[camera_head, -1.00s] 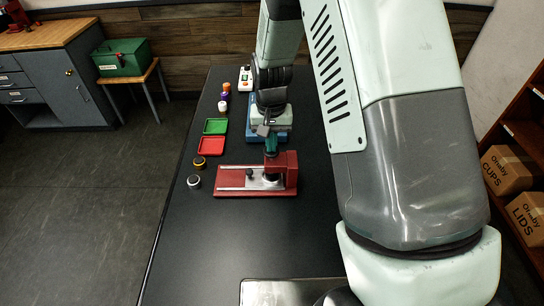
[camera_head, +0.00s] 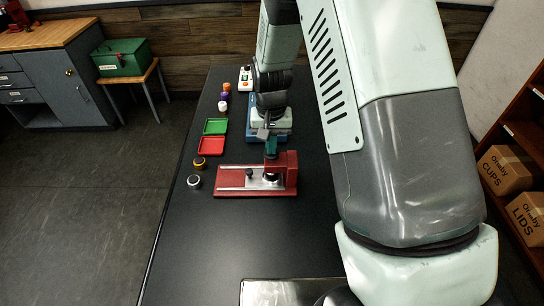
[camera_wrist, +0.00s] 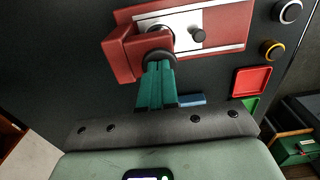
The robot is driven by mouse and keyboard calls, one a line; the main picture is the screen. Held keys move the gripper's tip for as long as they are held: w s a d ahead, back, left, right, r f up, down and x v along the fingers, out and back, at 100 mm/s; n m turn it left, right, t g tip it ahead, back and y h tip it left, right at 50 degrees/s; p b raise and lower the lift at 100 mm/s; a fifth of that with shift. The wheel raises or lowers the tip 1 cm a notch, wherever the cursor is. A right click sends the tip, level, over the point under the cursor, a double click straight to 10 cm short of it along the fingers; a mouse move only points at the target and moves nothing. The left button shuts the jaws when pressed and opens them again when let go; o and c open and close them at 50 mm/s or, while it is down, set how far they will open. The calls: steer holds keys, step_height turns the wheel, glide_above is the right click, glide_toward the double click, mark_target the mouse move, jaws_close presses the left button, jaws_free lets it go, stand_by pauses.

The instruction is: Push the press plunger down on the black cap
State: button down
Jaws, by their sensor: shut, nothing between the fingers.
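The red press (camera_head: 228,190) lies on the dark table, with a silver plate (camera_head: 236,179) along it and a small black knob (camera_head: 249,172) on the plate. It also shows in the wrist view (camera_wrist: 122,60). My gripper (camera_head: 270,154) points down over the press block at its right end. In the wrist view its green fingers (camera_wrist: 158,66) are together and reach the round black plunger top (camera_wrist: 160,54); I cannot tell whether they touch it. The black cap under the plunger is not clearly visible, as the plunger and block hide that spot.
A red tray (camera_head: 211,146) and a green tray (camera_head: 215,127) lie behind the press. A yellow-ringed part (camera_head: 199,162) and a white-ringed part (camera_head: 194,181) sit to its left. A blue item (camera_head: 283,135) stands behind my gripper. The table in front of the press is clear.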

steer(key=shift+r, duration=2.55)
steer(key=shift+r, duration=3)
steer(key=s+d+r+t, duration=0.1)
steer(key=s+d+r, duration=0.2)
steer(key=s+r, duration=0.35)
steer(key=s+d+r+t, duration=0.2)
steer(key=s+d+r, duration=0.15)
steer(key=r, duration=0.55)
steer(key=s+d+r+t, duration=0.1)
steer(key=s+d+r, duration=0.1)
steer(key=s, duration=0.5)
steer(key=s+d+r+t, duration=0.1)
steer(key=s+d+r, duration=0.1)
steer(key=s, duration=0.6)
steer(key=shift+r+t, duration=0.2)
steer(key=shift+t, duration=0.1)
